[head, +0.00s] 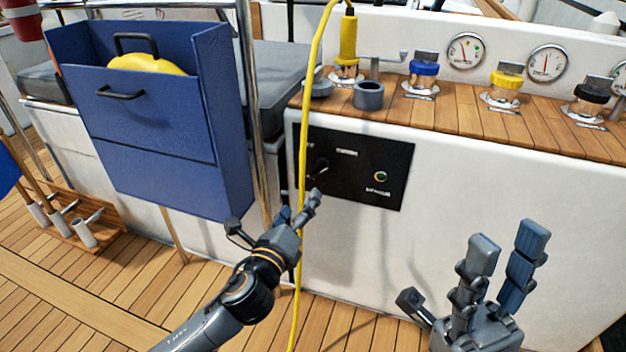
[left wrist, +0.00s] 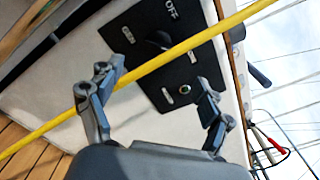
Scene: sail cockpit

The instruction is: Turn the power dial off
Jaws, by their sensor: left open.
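The black control panel (head: 345,200) is set in the white cockpit wall, and it also shows in the left wrist view (left wrist: 150,75). The dark power dial (head: 322,165) is on its left part. In the left wrist view the dial (left wrist: 157,40) is near the OFF label and partly hidden by the yellow cable. My left gripper (head: 299,207) is open and empty, just below and left of the dial, apart from it. Its spread fingers (left wrist: 155,85) face the panel. My right gripper (head: 508,243) is open and empty, off to the right.
A yellow cable (head: 313,70) hangs from a yellow plug (head: 348,40) and passes in front of the panel near my left gripper. A blue box (head: 150,130) stands left, beside a metal post (head: 252,90).

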